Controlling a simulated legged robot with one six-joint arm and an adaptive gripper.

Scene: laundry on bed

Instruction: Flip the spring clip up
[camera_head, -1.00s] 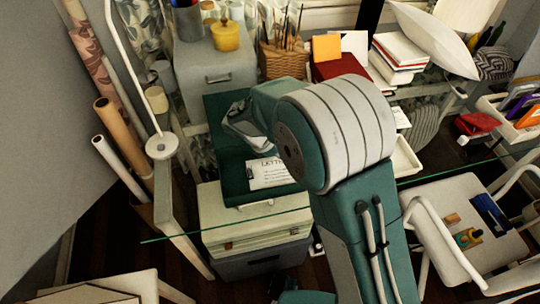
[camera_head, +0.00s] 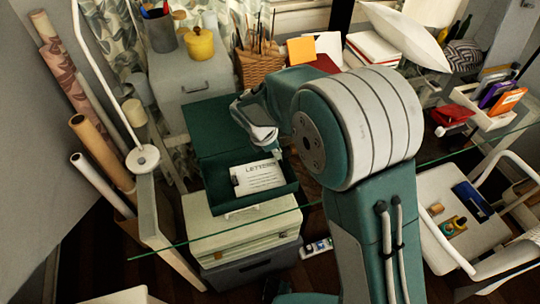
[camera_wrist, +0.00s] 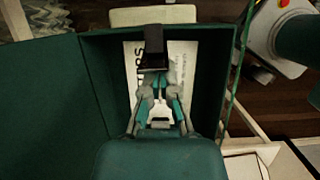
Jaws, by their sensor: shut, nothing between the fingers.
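A dark green box (camera_head: 281,191) stands open on a cream case, its lid (camera_head: 205,128) raised at the back. A white sheet with printed letters (camera_head: 262,175) lies inside. The spring clip (camera_wrist: 155,45) is black and sits over one end of the sheet in the wrist view; it shows small and dark at the sheet's left end in the head view (camera_head: 235,180). My gripper (camera_wrist: 157,78) is shut and empty, its tips right at the clip's near edge in the wrist view. I cannot tell whether they touch it. My gripper also shows above the box in the head view (camera_head: 266,140).
A cream case (camera_head: 240,233) supports the box. A glass edge (camera_head: 225,232) crosses in front of it. A grey cabinet (camera_head: 195,85) with a yellow pot (camera_head: 199,44) stands behind. Rolled tubes (camera_head: 100,155) lean at left; a white chair (camera_head: 440,195) stands at right.

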